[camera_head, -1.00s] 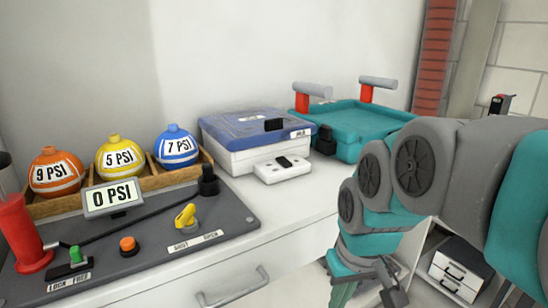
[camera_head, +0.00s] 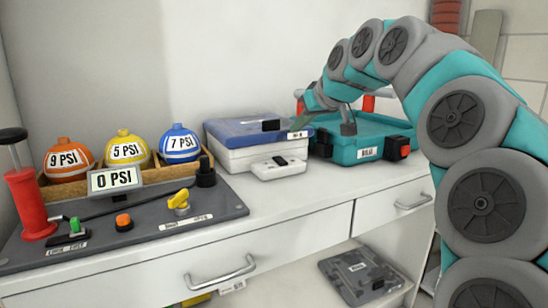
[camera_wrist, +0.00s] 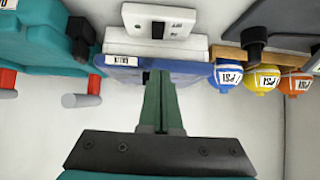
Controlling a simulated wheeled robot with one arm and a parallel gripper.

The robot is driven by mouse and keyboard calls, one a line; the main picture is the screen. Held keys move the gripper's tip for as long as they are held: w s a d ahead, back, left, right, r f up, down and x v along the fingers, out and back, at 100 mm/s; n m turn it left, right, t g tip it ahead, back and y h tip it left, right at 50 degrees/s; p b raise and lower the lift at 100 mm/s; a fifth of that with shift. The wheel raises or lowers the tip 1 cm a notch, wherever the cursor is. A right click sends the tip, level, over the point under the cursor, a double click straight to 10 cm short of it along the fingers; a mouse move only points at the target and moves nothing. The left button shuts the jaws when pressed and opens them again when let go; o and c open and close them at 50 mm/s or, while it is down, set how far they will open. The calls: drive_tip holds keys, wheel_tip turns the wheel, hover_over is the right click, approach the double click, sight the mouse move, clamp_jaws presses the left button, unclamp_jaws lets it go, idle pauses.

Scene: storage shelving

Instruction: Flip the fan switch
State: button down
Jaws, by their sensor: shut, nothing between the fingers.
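A small white switch box (camera_head: 279,168) with a dark rocker on its top lies on the counter, in front of the blue-lidded white case (camera_head: 240,132). It may be the fan switch, but I cannot read its label. In the wrist view the box (camera_wrist: 180,20) is at the top, beyond the case's blue lid (camera_wrist: 196,70). My gripper (camera_head: 297,124) is over the right end of the case, behind and above the switch box. In the wrist view my gripper (camera_wrist: 160,76) has its green fingers shut and empty, pointing toward the lid. They appear apart from the switch box.
A teal case (camera_head: 365,138) with red-posted handles stands to the right, close to my arm. On the left are a grey control panel (camera_head: 120,235), a pressure display (camera_head: 116,180) and three labelled balls. Counter space in front of the switch box is clear.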

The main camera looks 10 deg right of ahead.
drive_tip(key=shift+w+d+r, duration=0.3)
drive_tip(key=shift+w+r, duration=0.1)
drive_tip(key=shift+w, duration=0.05)
hover_over(282, 161)
wheel_tip(282, 161, down, 6)
drive_tip(key=shift+s+f, duration=0.1)
drive_tip(key=shift+f, duration=1.9)
